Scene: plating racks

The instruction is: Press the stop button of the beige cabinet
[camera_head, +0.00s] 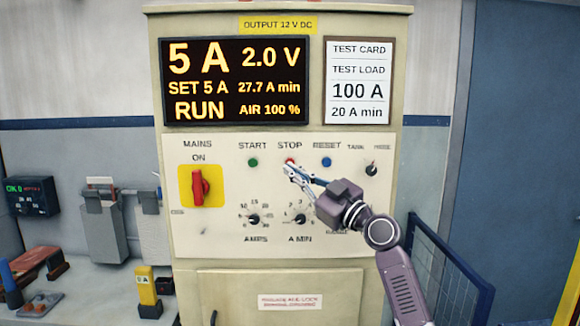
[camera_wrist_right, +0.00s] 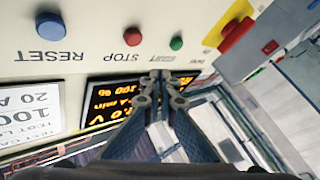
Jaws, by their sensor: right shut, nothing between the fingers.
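The beige cabinet (camera_head: 300,281) stands in front of me with a cream control panel. Its red stop button (camera_head: 290,161) sits under the STOP label, between the green start button (camera_head: 253,162) and the blue reset button (camera_head: 326,162). The wrist view, turned upside down, shows the stop button (camera_wrist_right: 132,36) uncovered. My right gripper (camera_head: 289,170) is shut and empty, its tips just below the stop button in the head view. In the wrist view its tips (camera_wrist_right: 160,76) appear apart from the button. The display (camera_head: 236,80) reads RUN, 5 A, 2.0 V. My left gripper is out of view.
A red mains switch (camera_head: 200,187) on a yellow plate is left of the buttons. Knobs (camera_head: 253,219) sit below them. A test card (camera_head: 358,82) hangs upper right. A blue railing (camera_head: 452,262) stands right of the cabinet; a bench with tools is at left.

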